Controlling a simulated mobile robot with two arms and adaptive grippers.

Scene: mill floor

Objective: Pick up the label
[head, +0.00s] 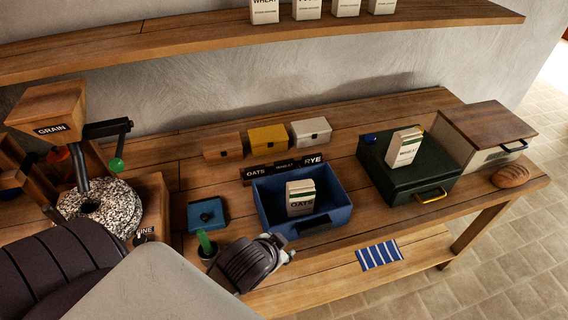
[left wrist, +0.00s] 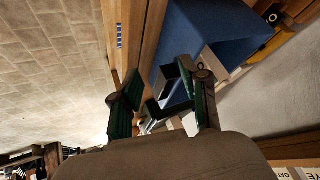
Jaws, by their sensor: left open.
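Three dark labels with white lettering stand in a row on the bench behind the blue tray: the OATS label (head: 256,172), a middle label (head: 285,165) whose word is hard to read, and the RYE label (head: 312,160). My left gripper (head: 284,250) is at the bench's front edge, in front of the blue tray (head: 335,214) and apart from the labels; its fingers are mostly hidden by its own body. In the left wrist view the fingers (left wrist: 165,108) are spread and empty, with the blue tray beyond them. My right gripper is not in view.
An OATS packet (head: 300,197) stands in the blue tray. Small boxes, including a yellow one (head: 268,139), stand behind the labels. A dark green case (head: 405,180) with a packet on it is to the right. A grain mill (head: 100,205) is at left.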

